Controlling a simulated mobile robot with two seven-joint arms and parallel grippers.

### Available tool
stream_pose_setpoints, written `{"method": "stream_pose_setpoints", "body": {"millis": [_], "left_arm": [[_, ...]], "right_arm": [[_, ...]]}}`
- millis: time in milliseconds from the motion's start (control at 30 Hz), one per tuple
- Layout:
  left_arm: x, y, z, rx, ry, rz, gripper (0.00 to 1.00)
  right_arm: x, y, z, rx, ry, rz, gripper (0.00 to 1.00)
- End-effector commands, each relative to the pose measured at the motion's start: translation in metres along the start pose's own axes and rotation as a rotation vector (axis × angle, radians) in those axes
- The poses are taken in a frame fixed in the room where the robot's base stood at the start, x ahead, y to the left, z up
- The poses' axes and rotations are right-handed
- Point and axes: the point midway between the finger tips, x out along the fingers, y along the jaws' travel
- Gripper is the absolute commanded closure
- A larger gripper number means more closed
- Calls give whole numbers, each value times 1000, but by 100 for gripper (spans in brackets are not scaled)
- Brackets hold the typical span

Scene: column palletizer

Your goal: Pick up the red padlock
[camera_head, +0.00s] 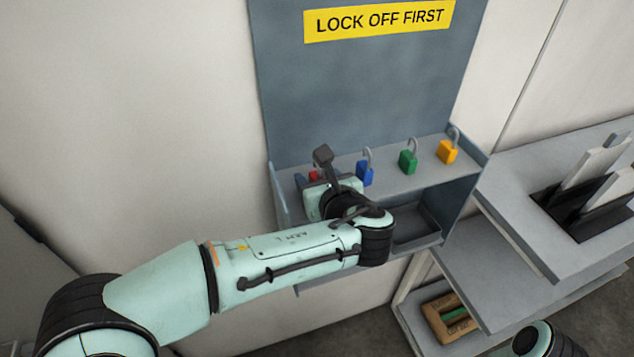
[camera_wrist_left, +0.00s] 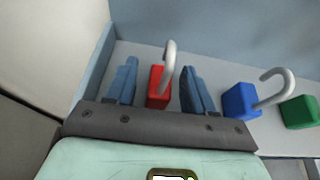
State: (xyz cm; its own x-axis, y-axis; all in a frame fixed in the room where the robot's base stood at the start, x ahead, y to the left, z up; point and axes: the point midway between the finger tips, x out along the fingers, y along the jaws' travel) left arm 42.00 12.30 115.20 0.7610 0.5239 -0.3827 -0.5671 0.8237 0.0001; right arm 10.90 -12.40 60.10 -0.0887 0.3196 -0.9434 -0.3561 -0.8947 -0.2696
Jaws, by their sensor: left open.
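The red padlock (camera_wrist_left: 158,87) stands on the grey shelf with its metal shackle up. In the left wrist view my left gripper (camera_wrist_left: 160,85) is open, with one blue finger on each side of the red padlock. Small gaps show between the fingers and the padlock. In the head view only a bit of the red padlock (camera_head: 313,176) shows, as my left wrist and hand hide the rest. My left gripper's fingers (camera_head: 308,180) are mostly hidden there too. My right gripper is not clearly in view; only part of my right arm shows at the bottom right.
The blue padlock (camera_head: 364,173) stands just right of my left gripper, then the green padlock (camera_head: 408,161) and the yellow padlock (camera_head: 447,152). The shelf (camera_head: 385,181) has a back panel and a left side wall close to the gripper. A grey bench (camera_head: 560,235) lies to the right.

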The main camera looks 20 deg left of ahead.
Motion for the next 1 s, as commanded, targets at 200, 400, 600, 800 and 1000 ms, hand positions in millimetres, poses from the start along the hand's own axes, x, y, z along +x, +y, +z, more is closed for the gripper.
{"method": "stream_pose_setpoints", "body": {"millis": [200,400,600,800,1000], "left_arm": [[0,0,0,0,0,0,76],[-1,0,0,-1,-1,0,100],[-1,0,2,-1,-1,0,100],[-7,0,16,-4,-2,-2,100],[-23,0,55,-7,-4,-2,100]], "right_arm": [[0,0,0,0,0,0,15],[0,0,0,0,0,0,15],[0,0,0,0,0,0,15],[-5,-2,-1,-1,3,-1,15],[-17,-8,-6,-3,10,-3,15]]}}
